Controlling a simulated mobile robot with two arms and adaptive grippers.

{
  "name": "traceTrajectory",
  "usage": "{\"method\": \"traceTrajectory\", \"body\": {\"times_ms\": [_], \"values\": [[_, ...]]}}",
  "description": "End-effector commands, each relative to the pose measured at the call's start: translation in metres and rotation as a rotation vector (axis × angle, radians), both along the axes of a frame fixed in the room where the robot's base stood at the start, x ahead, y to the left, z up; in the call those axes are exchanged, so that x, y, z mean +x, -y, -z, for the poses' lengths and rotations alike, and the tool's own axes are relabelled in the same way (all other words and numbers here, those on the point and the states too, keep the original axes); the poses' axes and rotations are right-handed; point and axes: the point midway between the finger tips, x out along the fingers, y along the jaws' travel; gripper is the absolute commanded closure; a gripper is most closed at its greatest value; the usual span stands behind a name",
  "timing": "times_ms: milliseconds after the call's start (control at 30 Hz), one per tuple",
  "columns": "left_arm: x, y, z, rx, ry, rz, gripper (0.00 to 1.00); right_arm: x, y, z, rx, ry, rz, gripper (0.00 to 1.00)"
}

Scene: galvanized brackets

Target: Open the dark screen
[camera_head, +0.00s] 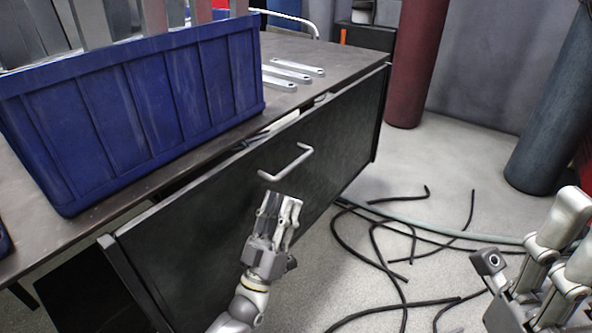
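The dark screen (205,245) is a black front panel under the workbench top, with a light metal bar handle (286,163) near its upper middle. It leans slightly out at the top, with a narrow gap below the bench top. My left gripper (281,200) is just below and in front of the handle, its fingers pointing up toward it. I see no clear grip on the handle, and whether the fingers touch it or how far they are apart is unclear.
A blue crate (135,110) with metal brackets stands on the workbench (345,62). Several flat galvanized brackets (290,74) lie beside it. Black cables and a hose (440,233) lie on the floor at the right. Red (415,60) and dark grey (555,110) cylinders stand behind.

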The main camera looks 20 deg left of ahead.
Motion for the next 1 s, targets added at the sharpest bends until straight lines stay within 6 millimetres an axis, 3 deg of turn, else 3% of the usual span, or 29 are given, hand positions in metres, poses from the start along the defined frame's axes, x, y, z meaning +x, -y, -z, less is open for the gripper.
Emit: {"method": "traceTrajectory", "body": {"times_ms": [500,933,1000], "values": [[0.063,0.010,-0.060,0.001,0.001,-0.002,0.68,-0.002,-0.002,-0.008,-0.007,0.060,0.004,0.60],[0.071,0.011,-0.068,0.002,-0.003,-0.001,0.68,-0.003,-0.003,-0.011,-0.009,0.070,0.004,0.60],[0.071,0.011,-0.068,0.001,-0.003,-0.001,0.74,-0.003,-0.003,-0.011,-0.009,0.070,0.004,0.60]]}}
